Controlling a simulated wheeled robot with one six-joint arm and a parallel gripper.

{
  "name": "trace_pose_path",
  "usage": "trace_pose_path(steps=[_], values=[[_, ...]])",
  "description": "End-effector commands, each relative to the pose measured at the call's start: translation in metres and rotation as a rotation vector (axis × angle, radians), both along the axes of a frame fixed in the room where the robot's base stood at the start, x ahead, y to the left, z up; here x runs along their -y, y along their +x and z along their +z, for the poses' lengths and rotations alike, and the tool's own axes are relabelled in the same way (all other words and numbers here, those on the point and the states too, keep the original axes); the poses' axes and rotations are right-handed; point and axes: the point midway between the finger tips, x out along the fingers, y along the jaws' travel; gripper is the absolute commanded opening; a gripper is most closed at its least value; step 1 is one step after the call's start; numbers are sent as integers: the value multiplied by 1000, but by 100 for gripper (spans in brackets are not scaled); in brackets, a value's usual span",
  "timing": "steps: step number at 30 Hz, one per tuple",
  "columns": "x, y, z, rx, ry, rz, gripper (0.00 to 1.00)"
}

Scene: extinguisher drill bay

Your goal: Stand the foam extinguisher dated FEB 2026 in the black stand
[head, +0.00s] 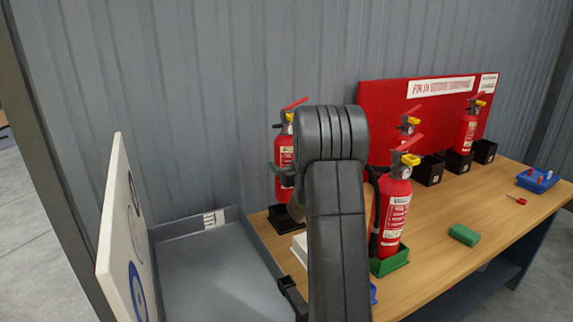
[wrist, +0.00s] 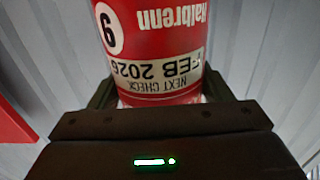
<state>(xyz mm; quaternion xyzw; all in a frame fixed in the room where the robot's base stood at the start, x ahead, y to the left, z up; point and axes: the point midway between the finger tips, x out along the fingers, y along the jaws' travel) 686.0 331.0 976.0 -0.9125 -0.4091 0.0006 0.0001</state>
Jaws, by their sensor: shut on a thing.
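My gripper (wrist: 160,90) is shut around the red extinguisher (wrist: 155,30). In the head view this extinguisher (head: 283,152) is upright, left of my arm, with a red lever and yellow part on top. My gripper (head: 287,181) is partly hidden behind my arm there. The black stand (head: 281,221) is low on the bench's left end, directly below the extinguisher. I cannot tell whether the base rests in it. The foam marking cannot be read.
Another extinguisher (head: 397,205) stands in a green stand (head: 390,265) right of my arm. Black boxes (head: 430,171) line a red panel (head: 378,98); one holds an extinguisher (head: 467,132). A green block (head: 464,235) and blue tray (head: 539,181) lie right. A white board (head: 118,225) stands left.

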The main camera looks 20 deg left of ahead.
Motion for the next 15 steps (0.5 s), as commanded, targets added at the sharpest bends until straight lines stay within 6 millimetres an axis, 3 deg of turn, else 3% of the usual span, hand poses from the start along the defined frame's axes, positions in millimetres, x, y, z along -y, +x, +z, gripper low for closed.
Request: trace_pose_path(steps=[15], values=[[0, 0, -26, 10, 7, 1, 27]])
